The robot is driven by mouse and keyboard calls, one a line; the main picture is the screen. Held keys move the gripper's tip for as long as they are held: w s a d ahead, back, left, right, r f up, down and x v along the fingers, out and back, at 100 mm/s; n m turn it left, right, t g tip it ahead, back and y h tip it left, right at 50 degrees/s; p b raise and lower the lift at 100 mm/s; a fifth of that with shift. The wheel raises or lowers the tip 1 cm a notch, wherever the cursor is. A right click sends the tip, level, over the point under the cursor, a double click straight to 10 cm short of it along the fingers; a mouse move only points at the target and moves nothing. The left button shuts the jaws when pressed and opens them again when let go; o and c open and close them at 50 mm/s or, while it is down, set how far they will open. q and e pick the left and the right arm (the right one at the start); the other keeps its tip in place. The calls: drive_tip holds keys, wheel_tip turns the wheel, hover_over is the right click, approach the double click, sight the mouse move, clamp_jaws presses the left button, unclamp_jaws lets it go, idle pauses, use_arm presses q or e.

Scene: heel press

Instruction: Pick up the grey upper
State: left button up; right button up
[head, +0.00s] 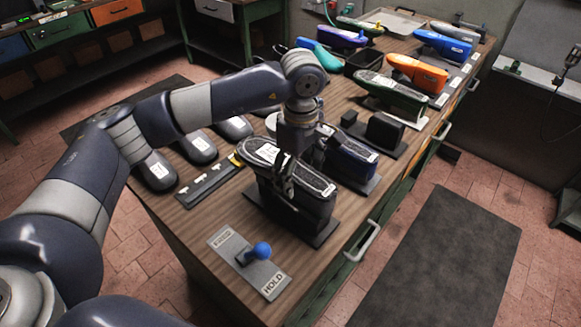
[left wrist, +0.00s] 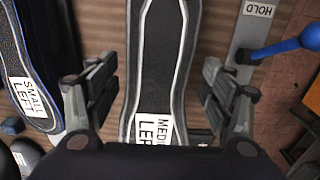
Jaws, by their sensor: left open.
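The grey upper (head: 318,184) lies sole up, with a pale outline, on a black stand near the table's front right edge. In the left wrist view the grey upper (left wrist: 158,60) runs up the middle, with a label reading "LEFT" and part of "MEDIUM". My left gripper (head: 286,184) points down over its middle. In the left wrist view the left gripper (left wrist: 160,100) is open, one finger on each side of the upper. I cannot tell whether they touch it. My right gripper is not in view.
A dark blue upper (head: 352,160) labelled "SMALL LEFT" stands close behind. A blue-knobbed lever (head: 262,250) on a plate marked "HOLD" stands in front. Dark rounded pieces (head: 197,148) lie to the left. Green, orange and blue uppers (head: 418,73) stand farther back.

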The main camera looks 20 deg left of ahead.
use_arm(q)
drive_tip(key=shift+f, duration=0.45)
drive_tip(key=c, duration=1.3)
drive_tip(key=shift+o, duration=0.2)
drive_tip(key=shift+r, duration=0.1)
drive_tip(key=shift+w+r, duration=0.15)
drive_tip(key=shift+r, duration=0.05)
wheel_tip(320, 180, up, 9)
drive_tip(key=b, duration=0.3)
drive_tip(key=shift+f, duration=0.2)
drive_tip(key=shift+r, duration=0.45)
drive_tip(key=shift+r, duration=0.1)
